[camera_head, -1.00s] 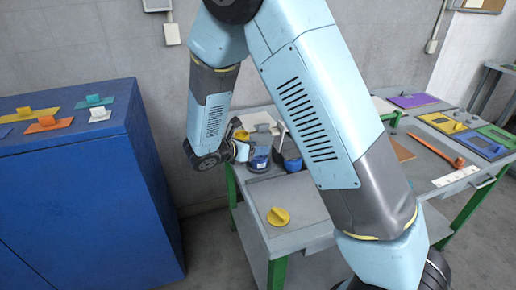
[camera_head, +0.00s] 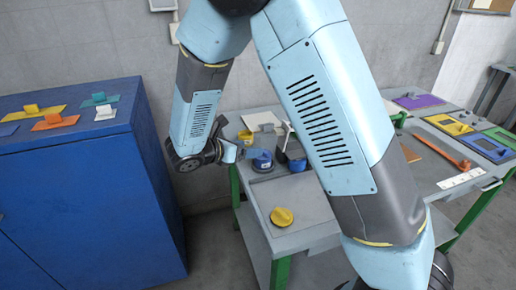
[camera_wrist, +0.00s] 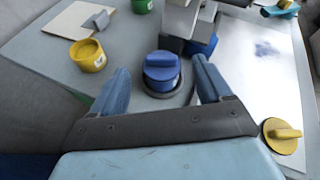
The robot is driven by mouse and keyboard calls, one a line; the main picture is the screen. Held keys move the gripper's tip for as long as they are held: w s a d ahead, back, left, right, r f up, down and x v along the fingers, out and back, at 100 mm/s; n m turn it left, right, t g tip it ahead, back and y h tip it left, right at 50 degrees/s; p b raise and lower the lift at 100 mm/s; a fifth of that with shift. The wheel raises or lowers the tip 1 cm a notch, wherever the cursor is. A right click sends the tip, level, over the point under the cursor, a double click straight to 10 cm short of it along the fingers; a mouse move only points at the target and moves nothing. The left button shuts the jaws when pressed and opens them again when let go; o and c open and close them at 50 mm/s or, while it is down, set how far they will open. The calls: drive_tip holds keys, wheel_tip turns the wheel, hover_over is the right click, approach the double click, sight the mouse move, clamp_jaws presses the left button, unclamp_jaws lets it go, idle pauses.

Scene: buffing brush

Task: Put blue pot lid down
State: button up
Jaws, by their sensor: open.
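The blue pot lid (camera_wrist: 161,64) has a raised bar handle. It sits upright on top of a round blue pot (camera_wrist: 161,84), which stands in a grey ring on the worktable. The lid also shows in the head view (camera_head: 262,156). My gripper (camera_wrist: 160,70) is open and empty. Its two blue fingers show to the left and right of the lid in the wrist view, with gaps on both sides. In the head view my gripper (camera_head: 234,152) is just left of the blue pot, apart from it.
A yellow pot (camera_wrist: 88,55) stands left of the blue one, and a green pot (camera_wrist: 142,4) is behind. A yellow lid (camera_head: 282,217) lies on the front tabletop. A blue cabinet (camera_head: 85,180) bounds the left side.

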drive_tip(key=v, duration=0.5)
drive_tip(key=shift+s+a+r, duration=0.1)
drive_tip(key=shift+s+a, duration=0.15)
drive_tip(key=s+d+r+m+g+y, duration=0.25)
drive_tip(key=d+r+m, duration=0.3)
drive_tip(key=d, duration=0.35)
drive_tip(key=s+d+r+m+g+y, duration=0.1)
drive_tip(key=s+d+r+m+g, duration=0.3)
drive_tip(key=d+m, duration=0.45)
drive_tip(key=s+d+r+m+t+y, duration=0.4)
drive_tip(key=s+d+r+m+y, duration=0.3)
drive_tip(key=s+d+r+m, duration=0.3)
drive_tip(key=s+d+m, duration=0.1)
drive_tip(key=s+m, duration=0.1)
drive_tip(key=m, duration=0.1)
drive_tip(key=shift+s+m, duration=0.2)
drive_tip(key=shift+m, duration=0.2)
